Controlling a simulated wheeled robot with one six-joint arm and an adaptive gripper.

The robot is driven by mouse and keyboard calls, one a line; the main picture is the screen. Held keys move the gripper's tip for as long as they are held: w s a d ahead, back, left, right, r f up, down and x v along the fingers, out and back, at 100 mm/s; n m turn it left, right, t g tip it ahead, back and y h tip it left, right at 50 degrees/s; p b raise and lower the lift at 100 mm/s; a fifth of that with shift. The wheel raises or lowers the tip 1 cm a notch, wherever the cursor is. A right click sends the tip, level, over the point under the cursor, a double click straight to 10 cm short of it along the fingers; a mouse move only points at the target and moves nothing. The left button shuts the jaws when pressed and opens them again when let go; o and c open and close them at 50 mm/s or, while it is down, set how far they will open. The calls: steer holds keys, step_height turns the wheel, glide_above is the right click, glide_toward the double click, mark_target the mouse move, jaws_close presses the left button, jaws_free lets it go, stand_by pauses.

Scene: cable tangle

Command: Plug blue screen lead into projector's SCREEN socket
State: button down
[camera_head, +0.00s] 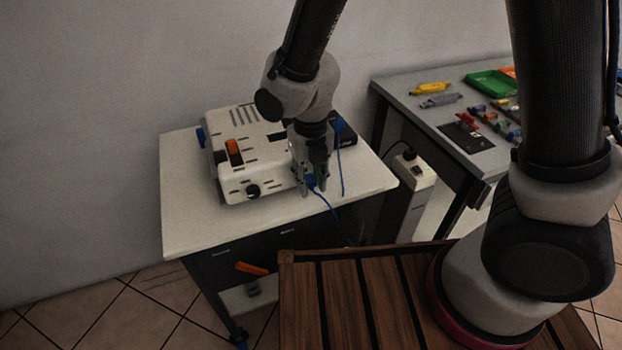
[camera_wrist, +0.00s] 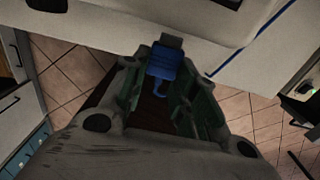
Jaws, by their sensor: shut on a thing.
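The white projector (camera_head: 240,145) sits on the pale table top, with a dark round lens at its front and an orange part on top. My gripper (camera_head: 312,186) is at its front right corner, pointing down. The gripper is shut on the blue plug of the screen lead (camera_wrist: 162,64), which sits between the fingers in the wrist view. The plug's dark front end is close to the projector's white side (camera_wrist: 160,25). I cannot tell whether it touches or enters a socket. The blue cord (camera_head: 328,204) hangs from the gripper toward the table edge. The SCREEN label is not readable.
A small dark box (camera_head: 343,135) with a blue lead stands behind my gripper. A grey workbench (camera_head: 400,85) at right holds a green tray (camera_head: 490,83) and small coloured parts. A white power unit (camera_head: 412,172) stands between the tables. The front left table top is clear.

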steer(key=shift+w+a, duration=0.3)
steer(key=shift+w, duration=0.55)
steer(key=c, duration=1.1)
jaws_free()
steer(key=shift+o, duration=0.2)
step_height(320, 180, up, 12)
steer(key=s+d+r+n+t, duration=0.1)
steer(key=s+d+r+n, duration=0.2)
steer(key=d+n, duration=0.7)
steer(key=s+d+r+n+t, duration=0.2)
steer(key=s+d+r+n, duration=0.2)
steer(key=d+n, duration=0.7)
steer(key=s+d+r+n+t, duration=0.1)
steer(key=s+d+r+n, duration=0.2)
steer(key=d+r+n, duration=0.3)
steer(key=d+n, duration=0.5)
steer(key=d, duration=0.1)
steer(key=shift+s+r, duration=0.2)
steer(key=shift+s, duration=0.1)
